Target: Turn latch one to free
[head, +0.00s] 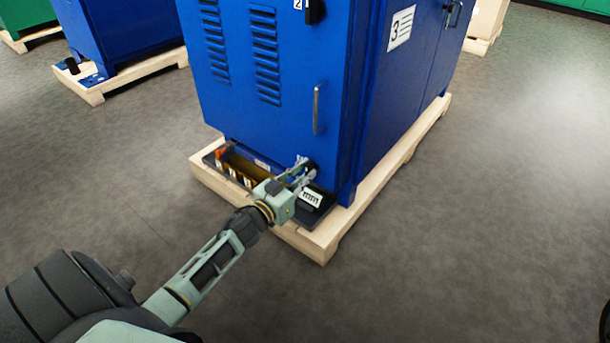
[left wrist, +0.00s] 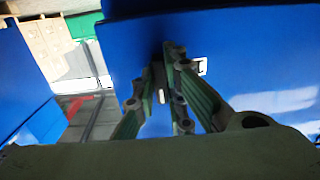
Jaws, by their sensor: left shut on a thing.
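The blue cabinet (head: 270,110) stands on a wooden pallet, with a vertical handle (head: 318,108) on its door. A dark latch (head: 313,166) sits at the door's lower right corner, mostly covered by my left gripper (head: 304,171). The gripper is shut on this latch. In the left wrist view, the fingers (left wrist: 168,58) come together against the blue door beside a small white label (left wrist: 202,66); the latch's angle is hidden there. Another black latch (head: 315,11) with a "2" label is higher up. My right gripper is not in view.
A low dark tray (head: 215,158) with numbered compartments and a black block with a white label (head: 311,197) sit on the pallet (head: 320,240) before the cabinet. Another blue cabinet (head: 125,35) stands back left. The grey floor around is clear.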

